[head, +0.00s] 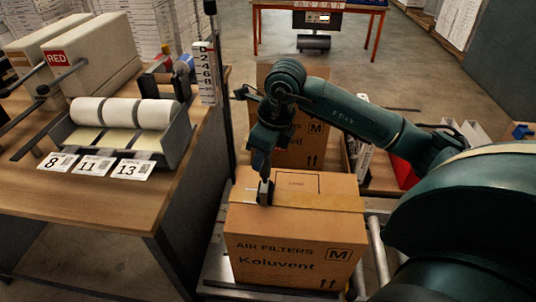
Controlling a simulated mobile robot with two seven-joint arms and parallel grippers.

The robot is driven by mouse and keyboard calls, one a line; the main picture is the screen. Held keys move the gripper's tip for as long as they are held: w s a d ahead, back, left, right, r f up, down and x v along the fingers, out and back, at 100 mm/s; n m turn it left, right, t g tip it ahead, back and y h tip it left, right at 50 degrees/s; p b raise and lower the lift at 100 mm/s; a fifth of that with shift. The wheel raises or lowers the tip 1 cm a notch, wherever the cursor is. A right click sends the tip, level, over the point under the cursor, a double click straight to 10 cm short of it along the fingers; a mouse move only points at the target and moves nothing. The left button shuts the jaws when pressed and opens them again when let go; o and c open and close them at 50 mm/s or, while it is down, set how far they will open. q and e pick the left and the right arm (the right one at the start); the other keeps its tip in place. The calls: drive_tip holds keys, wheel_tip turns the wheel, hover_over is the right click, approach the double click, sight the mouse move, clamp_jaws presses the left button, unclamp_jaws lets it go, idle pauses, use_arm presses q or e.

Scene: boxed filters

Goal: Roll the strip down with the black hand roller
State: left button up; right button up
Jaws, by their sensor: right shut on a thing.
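A cardboard box (295,252) marked "AIR FILTERS Koluvent" stands in front of me. A tan strip (320,202) runs left to right across its top. My right gripper (262,165) points down over the left part of the box top. It is shut on the black hand roller (266,193), which is small and partly hidden by the fingers. The roller is at the strip, left of the middle; I cannot tell whether it presses on it. My left gripper is not in view.
The box stands on a roller conveyor (376,250), with another box (300,140) behind it. A dark post (222,90) rises behind its left side. On the left, a wooden table (85,210) holds a rack with white rolls (120,113) and number cards.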

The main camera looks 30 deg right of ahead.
drive_tip(key=w+a, duration=0.1)
drive_tip(key=a, duration=0.1)
drive_tip(key=w+a, duration=0.2)
drive_tip(key=shift+w+a, duration=0.15)
drive_tip(key=shift+w, duration=0.15)
idle(0.4)
drive_tip(key=w+a+p+v, duration=0.1)
drive_tip(key=p+v, duration=0.3)
drive_tip(key=v, duration=0.4)
drive_tip(key=shift+w+r, duration=0.15)
drive_tip(key=shift+w, duration=0.2)
idle(0.8)
